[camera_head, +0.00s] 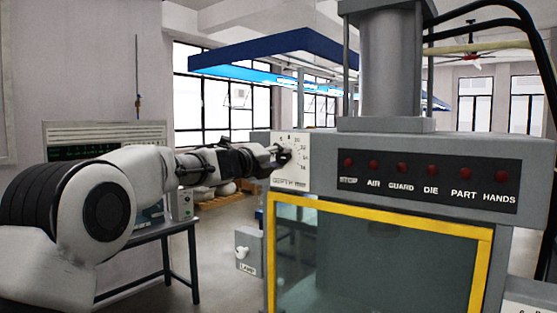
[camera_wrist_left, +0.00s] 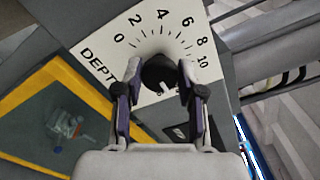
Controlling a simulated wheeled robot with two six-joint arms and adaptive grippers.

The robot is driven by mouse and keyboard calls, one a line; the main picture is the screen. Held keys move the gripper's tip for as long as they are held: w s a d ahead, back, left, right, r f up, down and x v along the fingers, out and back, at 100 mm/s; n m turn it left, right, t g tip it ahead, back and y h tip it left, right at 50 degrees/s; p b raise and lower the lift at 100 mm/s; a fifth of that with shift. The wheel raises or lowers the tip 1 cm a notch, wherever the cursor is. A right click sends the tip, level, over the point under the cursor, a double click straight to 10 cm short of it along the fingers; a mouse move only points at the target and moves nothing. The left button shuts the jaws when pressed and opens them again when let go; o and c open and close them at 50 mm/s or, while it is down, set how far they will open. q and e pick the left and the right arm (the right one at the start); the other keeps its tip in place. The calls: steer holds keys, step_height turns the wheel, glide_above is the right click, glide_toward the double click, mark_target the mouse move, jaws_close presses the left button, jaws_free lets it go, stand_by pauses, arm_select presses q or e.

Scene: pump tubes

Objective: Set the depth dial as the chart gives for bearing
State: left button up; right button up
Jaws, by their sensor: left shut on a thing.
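The depth dial is a black knob (camera_wrist_left: 160,70) on a white plate (camera_head: 305,180) at the upper left of the press front. In the left wrist view the plate (camera_wrist_left: 165,28) carries a scale from 0 to 10 and the word DEPTH. My left gripper (camera_head: 278,156) is shut on the knob, one finger on each side, as the wrist view shows (camera_wrist_left: 156,85). The fingers cover the knob's sides, and I cannot tell which number it points to. My right gripper is not in view. I cannot make out a readable chart.
A row of dark red lamps (camera_head: 431,170) sits right of the dial. A yellow-framed guard window (camera_head: 375,216) lies below it. A small LAMP box (camera_head: 248,252) sticks out at the left. A table (camera_head: 165,231) with a cream panel (camera_head: 75,132) stands behind my left arm.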

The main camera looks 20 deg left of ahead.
arm_select(q)
steer(key=shift+r, duration=0.1)
steer(key=o, duration=0.9)
steer(key=shift+o, duration=1.1)
steer(key=shift+w, duration=0.1)
steer(key=v, duration=1.2)
